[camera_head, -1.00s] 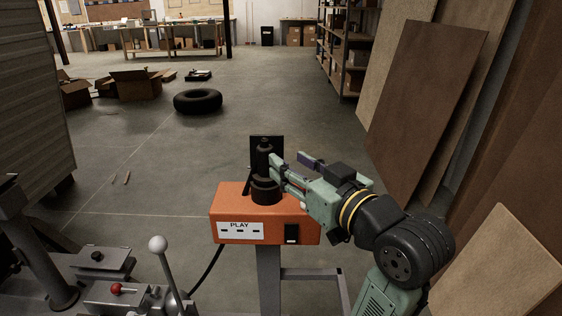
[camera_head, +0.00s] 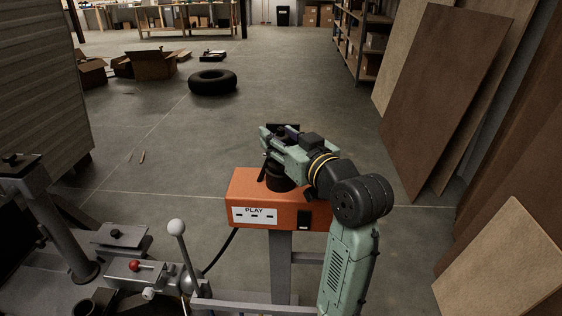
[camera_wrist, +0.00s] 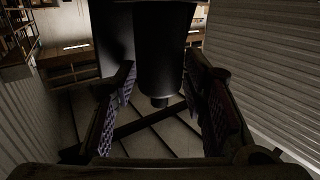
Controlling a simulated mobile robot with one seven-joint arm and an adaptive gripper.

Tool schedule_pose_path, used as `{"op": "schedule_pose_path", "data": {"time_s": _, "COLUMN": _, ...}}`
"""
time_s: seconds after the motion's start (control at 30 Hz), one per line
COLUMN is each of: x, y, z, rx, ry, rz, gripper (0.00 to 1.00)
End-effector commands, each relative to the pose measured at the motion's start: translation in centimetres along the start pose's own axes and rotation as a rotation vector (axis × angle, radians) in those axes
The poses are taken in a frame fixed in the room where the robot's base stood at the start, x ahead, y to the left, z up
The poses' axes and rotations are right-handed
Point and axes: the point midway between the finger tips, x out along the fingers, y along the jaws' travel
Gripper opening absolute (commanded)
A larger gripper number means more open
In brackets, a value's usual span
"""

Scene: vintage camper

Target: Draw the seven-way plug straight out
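The seven-way plug (camera_wrist: 165,60) is a black cylinder. In the wrist view it stands between the two fingers of my gripper (camera_wrist: 163,105). The fingers are open on either side of it, with narrow gaps that look free of contact. In the head view my gripper (camera_head: 272,142) covers most of the plug, above the black round socket (camera_head: 279,181) on top of the orange box (camera_head: 262,184). How the plug sits in the socket is hidden.
The orange box stands on a grey post (camera_head: 280,265). A lever with a white knob (camera_head: 176,227) and a red-knobbed fixture (camera_head: 134,266) are to its left. Brown panels (camera_head: 445,100) lean at the right. A tire (camera_head: 212,82) lies on the open floor behind.

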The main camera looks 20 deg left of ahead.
Motion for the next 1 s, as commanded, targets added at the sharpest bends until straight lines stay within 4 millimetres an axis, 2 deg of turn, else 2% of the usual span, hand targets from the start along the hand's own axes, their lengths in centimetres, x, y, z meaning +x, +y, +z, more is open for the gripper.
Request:
{"op": "schedule_pose_path", "data": {"time_s": 0.17, "x": -0.03, "y": 0.01, "z": 0.02, "rx": 0.0, "ry": 0.0, "rz": 0.001, "gripper": 0.38}}
{"op": "schedule_pose_path", "data": {"time_s": 0.73, "x": -0.07, "y": 0.02, "z": -0.03, "rx": -0.001, "ry": 0.001, "rz": 0.001, "gripper": 0.0}}
{"op": "schedule_pose_path", "data": {"time_s": 1.0, "x": -0.08, "y": 0.02, "z": -0.04, "rx": -0.001, "ry": 0.001, "rz": 0.001, "gripper": 0.0}}
